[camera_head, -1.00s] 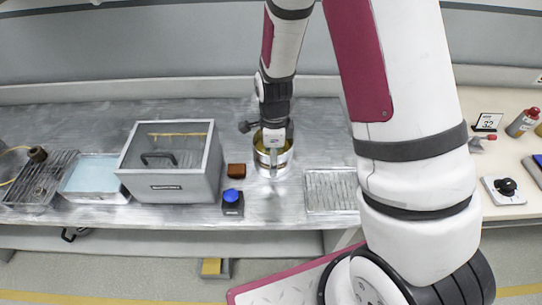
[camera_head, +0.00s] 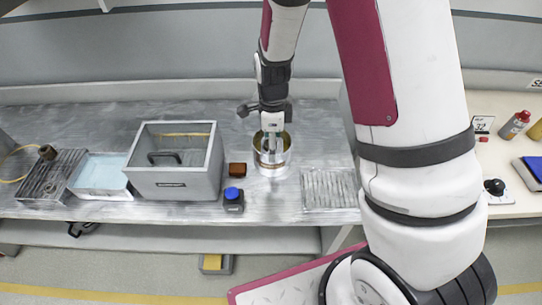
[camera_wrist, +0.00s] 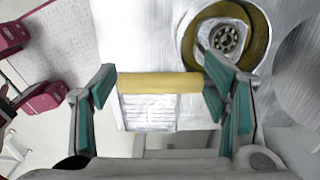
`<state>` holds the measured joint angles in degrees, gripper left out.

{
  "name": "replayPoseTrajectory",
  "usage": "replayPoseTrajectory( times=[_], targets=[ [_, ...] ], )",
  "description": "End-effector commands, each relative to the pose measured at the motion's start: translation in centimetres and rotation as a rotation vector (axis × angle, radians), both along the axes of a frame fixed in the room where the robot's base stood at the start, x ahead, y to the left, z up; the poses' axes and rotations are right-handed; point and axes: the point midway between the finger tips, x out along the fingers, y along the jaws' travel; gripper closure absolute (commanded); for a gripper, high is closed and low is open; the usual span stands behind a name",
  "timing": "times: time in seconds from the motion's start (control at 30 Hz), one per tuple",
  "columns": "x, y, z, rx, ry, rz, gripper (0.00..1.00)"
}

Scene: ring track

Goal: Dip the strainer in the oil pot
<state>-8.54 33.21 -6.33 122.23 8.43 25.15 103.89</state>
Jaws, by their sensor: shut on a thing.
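The metal oil pot (camera_head: 271,160) stands on the steel counter, with a yellowish inner rim. My gripper (camera_head: 271,131) is directly above it in the head view. In the wrist view my gripper (camera_wrist: 158,88), with teal pads, is shut on a yellow bar (camera_wrist: 160,83), which looks like the strainer's handle. The pot (camera_wrist: 187,50) is at the upper right there. A round metal piece with holes (camera_wrist: 228,40), which looks like the strainer's bowl, shows inside the pot's rim. Its depth in the oil and its link to the handle are not clear.
A grey box (camera_head: 176,184) stands left of the pot, with a small brown block (camera_head: 237,170) and a blue-topped device (camera_head: 233,200) between. A wire rack (camera_head: 330,188) lies right of the pot. A pale blue tray (camera_head: 100,175) is farther left.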

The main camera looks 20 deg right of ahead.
Motion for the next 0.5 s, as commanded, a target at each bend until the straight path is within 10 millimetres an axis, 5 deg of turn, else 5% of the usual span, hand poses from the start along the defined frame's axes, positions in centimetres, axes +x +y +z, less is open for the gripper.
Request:
replayPoseTrajectory(
  times=[0.5],
  targets=[
    [0.0, 0.0, 3.4, -0.001, -0.002, 0.0, 0.87]
  ],
)
